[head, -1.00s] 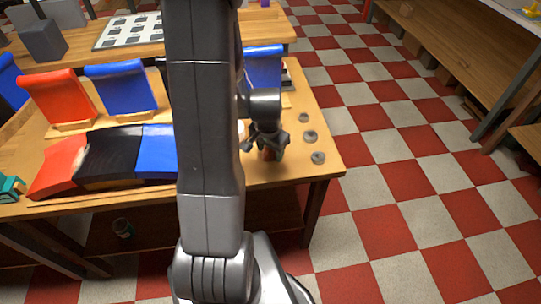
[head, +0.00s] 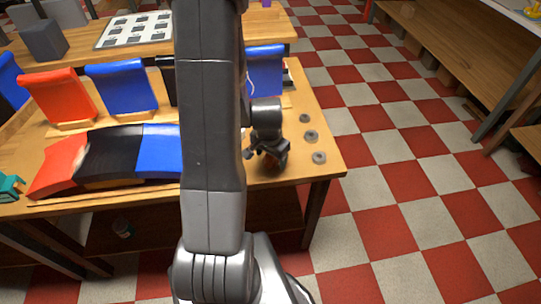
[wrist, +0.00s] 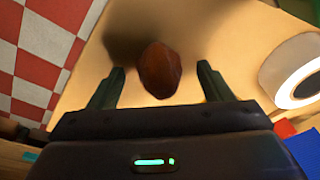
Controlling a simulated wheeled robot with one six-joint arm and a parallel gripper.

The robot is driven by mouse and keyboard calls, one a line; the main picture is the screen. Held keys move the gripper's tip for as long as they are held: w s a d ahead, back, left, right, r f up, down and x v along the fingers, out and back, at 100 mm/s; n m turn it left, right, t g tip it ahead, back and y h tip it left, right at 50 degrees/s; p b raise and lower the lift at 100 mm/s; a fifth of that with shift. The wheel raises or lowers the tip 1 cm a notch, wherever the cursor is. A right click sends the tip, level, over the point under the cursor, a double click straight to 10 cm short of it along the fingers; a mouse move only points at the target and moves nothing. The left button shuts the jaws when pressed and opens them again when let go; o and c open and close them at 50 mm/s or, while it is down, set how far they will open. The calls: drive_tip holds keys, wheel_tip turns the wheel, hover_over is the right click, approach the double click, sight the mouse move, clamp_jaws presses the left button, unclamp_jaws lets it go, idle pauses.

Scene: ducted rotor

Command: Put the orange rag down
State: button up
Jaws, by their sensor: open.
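The orange rag (wrist: 160,72) is a small, crumpled, dark orange lump in the wrist view. It appears to rest on the wooden table top, with a shadow beside it. My gripper (wrist: 160,68) is open, with one finger on each side of the rag and a visible gap on both sides. In the head view my gripper (head: 265,153) is low over the right end of the table (head: 315,92). The rag cannot be made out there, hidden by the gripper.
Several small grey round pieces (head: 311,135) lie right of my gripper. A white roll (wrist: 297,70) stands to the right in the wrist view. Red, black and blue (head: 158,150) curved panels lie to the left. The checkered floor is clear on the right.

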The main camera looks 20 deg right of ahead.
sight(269, 160)
drive_tip(key=shift+r, duration=0.1)
wheel_tip(269, 160, up, 12)
drive_tip(key=s+a+p, duration=0.1)
drive_tip(key=shift+s, duration=0.3)
idle(0.4)
drive_tip(key=f, duration=0.4)
drive_tip(key=w+f, duration=0.1)
drive_tip(key=f, duration=0.3)
drive_tip(key=d+f+b, duration=0.1)
drive_tip(key=f, duration=0.3)
drive_tip(key=shift+w+f, duration=0.2)
drive_tip(key=shift+w, duration=0.1)
drive_tip(key=shift+r, duration=0.2)
